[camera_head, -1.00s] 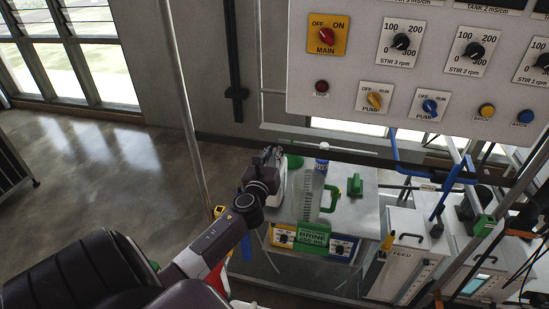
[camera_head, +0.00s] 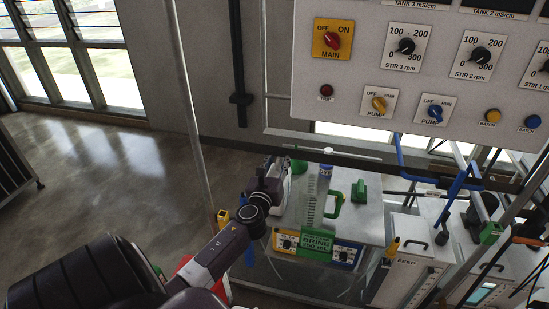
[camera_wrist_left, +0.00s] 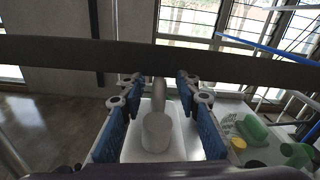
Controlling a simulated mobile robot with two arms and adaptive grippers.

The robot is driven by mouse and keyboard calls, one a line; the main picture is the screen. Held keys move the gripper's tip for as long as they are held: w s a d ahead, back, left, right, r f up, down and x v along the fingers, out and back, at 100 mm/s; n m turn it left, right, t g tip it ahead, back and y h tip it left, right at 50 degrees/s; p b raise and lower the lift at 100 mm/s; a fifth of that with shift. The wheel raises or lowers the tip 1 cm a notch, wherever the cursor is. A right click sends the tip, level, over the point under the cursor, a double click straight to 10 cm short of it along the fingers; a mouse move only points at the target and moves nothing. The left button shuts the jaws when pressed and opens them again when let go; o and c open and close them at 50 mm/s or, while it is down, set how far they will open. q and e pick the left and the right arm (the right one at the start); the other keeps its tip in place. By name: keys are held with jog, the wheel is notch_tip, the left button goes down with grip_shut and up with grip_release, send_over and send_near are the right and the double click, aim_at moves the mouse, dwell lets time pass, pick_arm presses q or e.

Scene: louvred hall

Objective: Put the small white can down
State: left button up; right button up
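The small white can (camera_wrist_left: 157,133) stands upright between my left gripper's fingers in the left wrist view. It appears to rest on a pale flat surface (camera_wrist_left: 190,148), with a grey column (camera_wrist_left: 159,92) behind it. The blue-padded fingers of my left gripper (camera_wrist_left: 153,100) are apart, with a visible gap on each side of the can. In the head view my left gripper (camera_head: 272,166) is over a white device (camera_head: 287,192) at the left of the bench; the can is hidden there. My right gripper is not in view.
The metal bench (camera_head: 366,222) also holds a clear measuring jug with a green handle (camera_head: 335,205), a blue-capped bottle (camera_head: 326,170) and a green object (camera_head: 359,189). A control panel (camera_head: 420,75) hangs above. A metal post (camera_head: 190,110) rises left of the gripper.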

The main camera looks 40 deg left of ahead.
pick_arm(q)
jog(key=b+v, duration=0.1)
jog(key=v, duration=1)
jog(key=shift+s, duration=0.3)
jog(key=s+d+f+n+g+h, duration=0.2)
jog(key=s+d+f+n+g, duration=0.15)
jog(key=f, duration=0.95)
jog(key=s+d+f+n+g+h, duration=0.15)
jog(key=s+f+n, duration=0.3)
jog(key=f, duration=0.75)
jog(key=s+d+f+n+g+h, duration=0.1)
jog(key=s+d+f+n+g, duration=0.25)
jog(key=f, duration=0.95)
jog(key=s+d+f+n+g+h, duration=0.1)
jog(key=s+d+f+n, duration=0.4)
jog(key=s, duration=0.5)
jog(key=s+d+f+n+g+h, duration=0.1)
jog(key=s+d+f+n+g, duration=0.2)
jog(key=s+f, duration=0.5)
jog(key=s+d+f+n+g+h, duration=0.1)
jog(key=s+d+f+n, duration=0.5)
jog(key=s, duration=0.6)
jog(key=shift+d+f+n+g+h, duration=0.35)
jog(key=shift+g, duration=0.2)
jog(key=shift+s+b, duration=0.1)
jog(key=shift+b, duration=0.2)
